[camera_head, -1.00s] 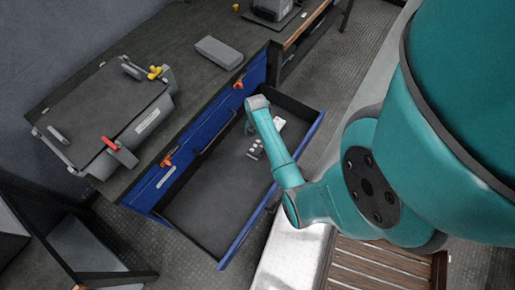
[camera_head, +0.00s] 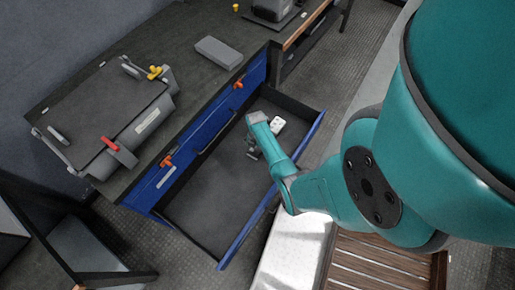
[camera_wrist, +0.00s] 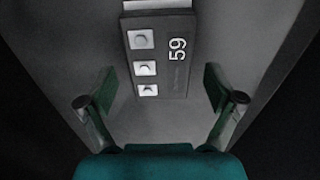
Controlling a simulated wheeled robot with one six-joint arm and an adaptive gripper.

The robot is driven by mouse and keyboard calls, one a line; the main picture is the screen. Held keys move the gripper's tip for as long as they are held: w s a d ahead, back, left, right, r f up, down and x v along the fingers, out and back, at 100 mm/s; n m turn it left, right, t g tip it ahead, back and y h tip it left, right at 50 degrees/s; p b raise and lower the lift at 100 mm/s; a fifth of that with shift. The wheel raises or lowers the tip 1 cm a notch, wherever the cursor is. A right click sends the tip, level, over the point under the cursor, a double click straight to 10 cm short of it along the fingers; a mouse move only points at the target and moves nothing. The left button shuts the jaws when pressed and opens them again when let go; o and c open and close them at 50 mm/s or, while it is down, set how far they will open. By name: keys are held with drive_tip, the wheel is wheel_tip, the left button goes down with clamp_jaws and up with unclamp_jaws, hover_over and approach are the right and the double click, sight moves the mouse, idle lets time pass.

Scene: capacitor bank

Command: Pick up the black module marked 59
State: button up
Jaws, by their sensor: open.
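The black module marked 59 (camera_wrist: 176,75) lies in the open drawer, with three light square contacts along one side and the white number on its face. In the wrist view it sits ahead of and partly between the fingers of my gripper (camera_wrist: 160,98). My gripper is open, one finger on each side, and holds nothing. In the head view my arm reaches down into the drawer (camera_head: 190,236) and hides most of the module.
A white item (camera_head: 278,124) lies in the drawer beside my arm; a pale edge shows beyond the module in the wrist view. A grey case with a red latch (camera_head: 118,151) and a grey block (camera_head: 219,52) stand on the bench.

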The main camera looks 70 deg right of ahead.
drive_tip(key=shift+f, duration=0.1)
drive_tip(key=shift+c, duration=0.3)
drive_tip(key=c, duration=1.5)
